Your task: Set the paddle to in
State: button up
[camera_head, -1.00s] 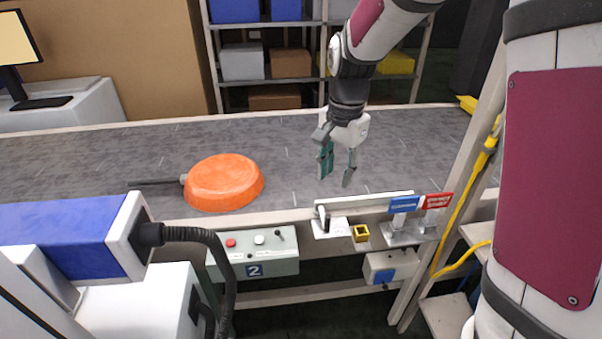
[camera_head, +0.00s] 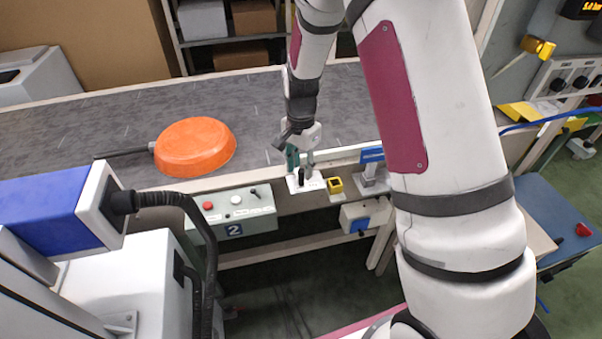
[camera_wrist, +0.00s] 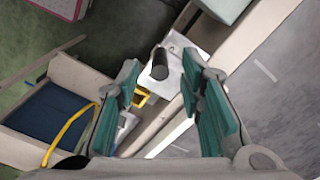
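The paddle (camera_head: 345,153) is a long pale bar lying along the near edge of the conveyor, partly hidden by my arm. It shows below the fingers in the wrist view (camera_wrist: 172,136). A black upright post (camera_head: 301,178), apparently its handle, stands on a white plate at the bar's left end. It also shows in the wrist view (camera_wrist: 160,64). My gripper (camera_head: 301,166) is open just above the plate, close to the post. In the wrist view, the post appears between and beyond the two teal finger pads; I cannot tell whether they touch it.
An orange pan (camera_head: 195,147) lies on the conveyor (camera_head: 70,130) at the left. A yellow square piece (camera_head: 334,184) and a blue sign (camera_head: 371,155) stand right of the post. A button box (camera_head: 233,209) marked 2 hangs below the edge.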

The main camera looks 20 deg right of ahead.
jog(key=shift+f, duration=1.6)
grip_shut()
